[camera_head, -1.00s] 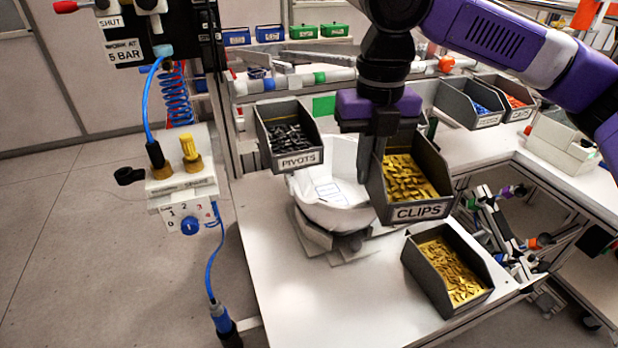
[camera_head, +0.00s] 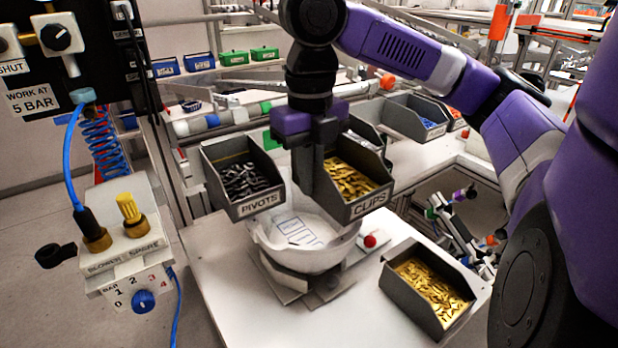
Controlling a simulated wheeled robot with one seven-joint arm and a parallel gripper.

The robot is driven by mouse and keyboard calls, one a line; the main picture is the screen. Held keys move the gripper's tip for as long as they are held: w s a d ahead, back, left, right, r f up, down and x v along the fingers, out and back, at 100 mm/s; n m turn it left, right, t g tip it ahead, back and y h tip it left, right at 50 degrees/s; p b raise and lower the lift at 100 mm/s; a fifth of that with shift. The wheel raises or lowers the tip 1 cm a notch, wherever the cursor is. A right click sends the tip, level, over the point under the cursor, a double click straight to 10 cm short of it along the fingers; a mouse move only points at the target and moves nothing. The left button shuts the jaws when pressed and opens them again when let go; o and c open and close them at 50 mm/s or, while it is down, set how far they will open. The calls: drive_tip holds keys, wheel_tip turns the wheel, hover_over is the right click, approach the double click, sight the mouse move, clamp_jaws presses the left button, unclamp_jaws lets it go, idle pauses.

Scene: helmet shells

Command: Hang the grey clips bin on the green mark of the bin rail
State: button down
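The grey clips bin (camera_head: 367,204), labelled CLIPS and filled with gold clips, is held in the air over the right side of the white helmet shell (camera_head: 300,252). My gripper (camera_head: 309,180) points down at the bin's left wall and appears shut on it; the fingertips are partly hidden. The green mark (camera_head: 272,140) shows behind, just left of my gripper, partly covered by it. The bin rail (camera_head: 192,158) runs along the back of the bench, mostly hidden. The grey PIVOTS bin (camera_head: 238,205) hangs left of the mark, close to my gripper.
A second grey bin of gold parts (camera_head: 392,287) stands on the white table (camera_head: 225,285). A red knob (camera_head: 370,240) is beside the shell. Bins with blue parts (camera_head: 405,122) are at the back right. A blower valve block (camera_head: 125,245) stands at the left.

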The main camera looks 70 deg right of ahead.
drive_tip(key=w+d+f+b, duration=0.2)
drive_tip(key=w+d, duration=0.6)
drive_tip(key=w, duration=0.2)
drive_tip(key=shift+w+b, duration=0.3)
drive_tip(key=shift+w, duration=0.05)
idle(1.6)
drive_tip(key=shift+d+f, duration=0.1)
drive_tip(key=shift+f, duration=0.05)
drive_tip(key=c, duration=1.6)
unclamp_jaws()
drive_tip(key=shift+o, duration=0.2)
wheel_tip(320, 180, up, 8)
